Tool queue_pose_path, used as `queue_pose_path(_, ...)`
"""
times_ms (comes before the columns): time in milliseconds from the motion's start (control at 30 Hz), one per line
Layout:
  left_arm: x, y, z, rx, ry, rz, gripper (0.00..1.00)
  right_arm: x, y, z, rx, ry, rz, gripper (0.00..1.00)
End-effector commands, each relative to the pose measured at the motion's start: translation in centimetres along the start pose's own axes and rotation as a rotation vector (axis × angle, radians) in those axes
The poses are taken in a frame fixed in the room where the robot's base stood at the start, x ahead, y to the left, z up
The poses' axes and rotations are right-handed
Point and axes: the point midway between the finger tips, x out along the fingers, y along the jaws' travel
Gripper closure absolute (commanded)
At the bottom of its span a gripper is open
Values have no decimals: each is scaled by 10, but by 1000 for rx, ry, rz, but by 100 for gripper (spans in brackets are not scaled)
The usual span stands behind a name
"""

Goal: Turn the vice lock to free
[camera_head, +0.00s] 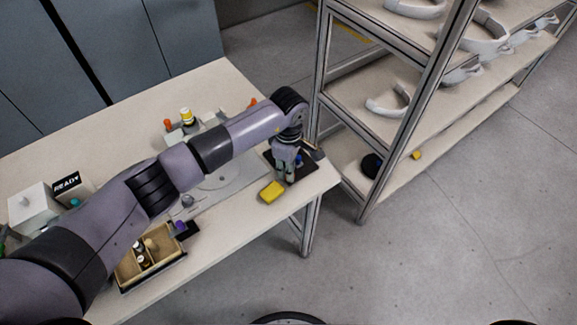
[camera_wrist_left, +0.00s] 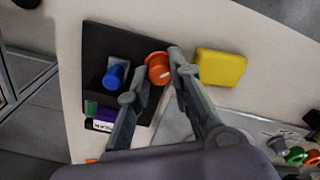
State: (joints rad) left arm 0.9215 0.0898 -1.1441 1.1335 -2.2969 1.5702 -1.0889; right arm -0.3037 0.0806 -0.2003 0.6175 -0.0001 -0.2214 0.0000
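I cannot tell for certain which part is the vice lock. An orange knob (camera_wrist_left: 157,68) stands at the edge of a black plate (camera_wrist_left: 105,50) in the left wrist view, beside a blue knob (camera_wrist_left: 114,76) on a grey block. My left gripper (camera_wrist_left: 152,76) is open, its fingers apart on either side of the orange knob; contact cannot be told. In the head view my left gripper (camera_head: 285,178) points down over the black plate (camera_head: 304,162) at the table's right end and hides the orange knob. My right gripper is not in view.
A yellow block (camera_head: 272,191) lies beside the black plate. A wooden tray (camera_head: 150,277) with small parts is at the table's front edge. A READY sign (camera_head: 66,183) stands at left. A shelf rack (camera_head: 345,100) with white shells stands close right of the table.

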Motion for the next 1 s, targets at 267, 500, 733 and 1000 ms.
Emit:
queue_pose_path(267, 0, 0, 0, 0, 0, 1, 100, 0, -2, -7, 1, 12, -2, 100)
queue_pose_path(500, 0, 0, 0, -4, 1, 1, 100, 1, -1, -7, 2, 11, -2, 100)
queue_pose_path(733, 1, 0, -1, -63, 1, 1, 100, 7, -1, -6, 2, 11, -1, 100)
queue_pose_path(1000, 2, 1, -1, -252, 2, 2, 100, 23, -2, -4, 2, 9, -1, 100)
